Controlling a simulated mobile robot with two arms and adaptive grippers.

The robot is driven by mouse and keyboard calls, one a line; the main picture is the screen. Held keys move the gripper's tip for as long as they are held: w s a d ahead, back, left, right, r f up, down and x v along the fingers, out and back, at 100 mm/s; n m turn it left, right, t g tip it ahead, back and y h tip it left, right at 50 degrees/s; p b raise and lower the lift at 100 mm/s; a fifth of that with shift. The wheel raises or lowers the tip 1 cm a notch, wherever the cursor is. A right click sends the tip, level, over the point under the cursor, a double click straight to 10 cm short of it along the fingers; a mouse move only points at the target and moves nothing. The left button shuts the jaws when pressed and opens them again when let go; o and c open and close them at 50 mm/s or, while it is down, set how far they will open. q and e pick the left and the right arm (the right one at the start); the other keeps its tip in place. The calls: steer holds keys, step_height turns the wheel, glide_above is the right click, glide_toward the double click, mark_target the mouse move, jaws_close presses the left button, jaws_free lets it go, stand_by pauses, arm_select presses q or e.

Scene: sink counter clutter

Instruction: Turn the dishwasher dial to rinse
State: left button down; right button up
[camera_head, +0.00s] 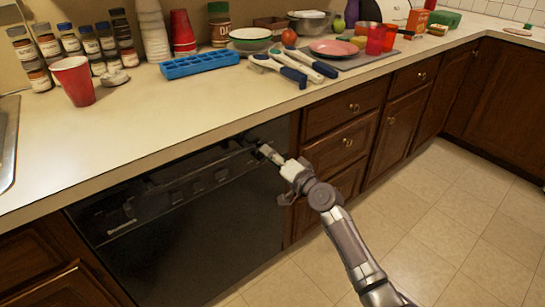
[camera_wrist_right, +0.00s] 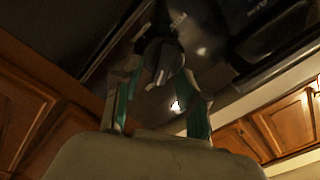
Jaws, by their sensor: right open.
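The black dishwasher (camera_head: 190,240) is under the counter, with its control panel along the top edge. My right gripper (camera_head: 265,152) is at the right end of that panel, and the dial there is mostly hidden by it in the head view. In the right wrist view, the dark round dial (camera_wrist_right: 161,62) with a pale grip ridge lies ahead, between the two teal-padded fingers of the open gripper (camera_wrist_right: 160,88). Whether the fingers touch the dial cannot be told. The dial's markings are too small and dark to read. My left gripper is not in view.
The counter edge (camera_head: 165,152) runs just above the panel. Wooden drawers (camera_head: 340,147) stand right of the dishwasher. A blue ice tray (camera_head: 200,64), white-and-blue utensils (camera_head: 293,68), cups and spice jars crowd the counter's back. The tiled floor in front is clear.

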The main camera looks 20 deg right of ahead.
steer(key=v, duration=1.2)
steer(key=s+a+f+n+g+h, duration=0.1)
steer(key=s+f+n+g, duration=0.15)
steer(key=s+f, duration=0.6)
steer(key=s+a+f+n+g+h, duration=0.1)
steer(key=s+a+f+n+g, duration=0.2)
steer(key=f, duration=1.1)
steer(key=s+f+n+g+h, duration=0.1)
steer(key=s+f+g, duration=0.45)
steer(key=f, duration=0.55)
steer(key=s+f+n+g+h, duration=0.2)
steer(key=s+f, duration=0.3)
steer(key=s, duration=0.3)
steer(key=s+f+n+g+h, duration=0.1)
steer(key=s+f+n+g, duration=0.1)
steer(key=s+f, duration=0.45)
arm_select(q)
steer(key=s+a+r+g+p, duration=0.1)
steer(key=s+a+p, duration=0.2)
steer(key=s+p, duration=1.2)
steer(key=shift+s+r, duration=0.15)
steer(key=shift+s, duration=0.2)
arm_select(e)
steer(key=s+d+r+g, duration=0.1)
steer(key=s+d+r, duration=0.1)
steer(key=s, duration=1.5)
steer(key=shift+s+d+r, duration=0.25)
steer(key=shift+s+r, duration=0.05)
steer(key=shift+r, duration=0.1)
